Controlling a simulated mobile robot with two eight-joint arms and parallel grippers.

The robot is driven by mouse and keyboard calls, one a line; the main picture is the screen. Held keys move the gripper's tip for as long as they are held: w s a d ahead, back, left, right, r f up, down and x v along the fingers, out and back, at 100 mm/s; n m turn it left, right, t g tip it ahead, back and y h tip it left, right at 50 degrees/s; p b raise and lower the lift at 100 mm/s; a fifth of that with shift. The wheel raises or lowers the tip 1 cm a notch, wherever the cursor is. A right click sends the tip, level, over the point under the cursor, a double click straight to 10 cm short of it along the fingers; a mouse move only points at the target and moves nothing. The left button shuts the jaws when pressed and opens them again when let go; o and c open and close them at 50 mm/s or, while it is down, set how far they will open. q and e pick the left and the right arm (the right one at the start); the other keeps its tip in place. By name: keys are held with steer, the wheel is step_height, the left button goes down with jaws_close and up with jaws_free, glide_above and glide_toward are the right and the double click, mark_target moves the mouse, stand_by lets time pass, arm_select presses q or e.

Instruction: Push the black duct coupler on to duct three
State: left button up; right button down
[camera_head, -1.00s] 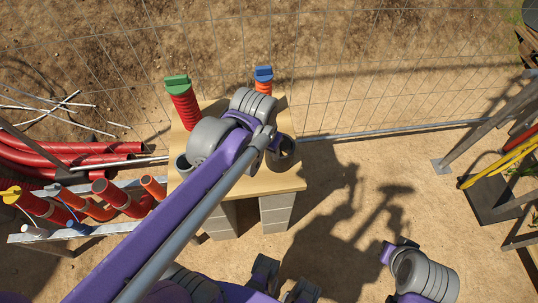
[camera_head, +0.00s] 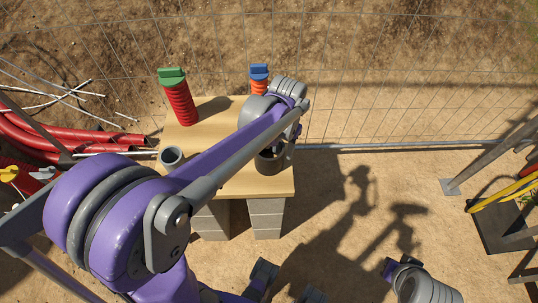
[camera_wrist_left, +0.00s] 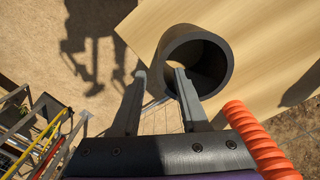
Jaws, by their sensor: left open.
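The black duct coupler (camera_head: 268,162) stands upright on the wooden table top, near its right edge, partly hidden by my left arm. In the left wrist view the coupler (camera_wrist_left: 222,72) is a dark open tube. My left gripper (camera_wrist_left: 160,72) is open over the coupler's side. One finger overlaps its opening and the other lies outside its wall; I cannot tell whether either touches it. In the head view the gripper is hidden by my wrist.
A red ribbed duct with a green cap (camera_head: 180,102) and an orange one with a blue cap (camera_head: 259,86) stand at the table's back. A grey ring (camera_head: 171,157) stands at its left. A wire fence (camera_head: 400,100) runs behind.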

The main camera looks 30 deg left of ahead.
mark_target(282, 153)
arm_select(q)
step_height(282, 153, down, 4)
steer(key=shift+r, duration=0.15)
jaws_close()
stand_by(1.4)
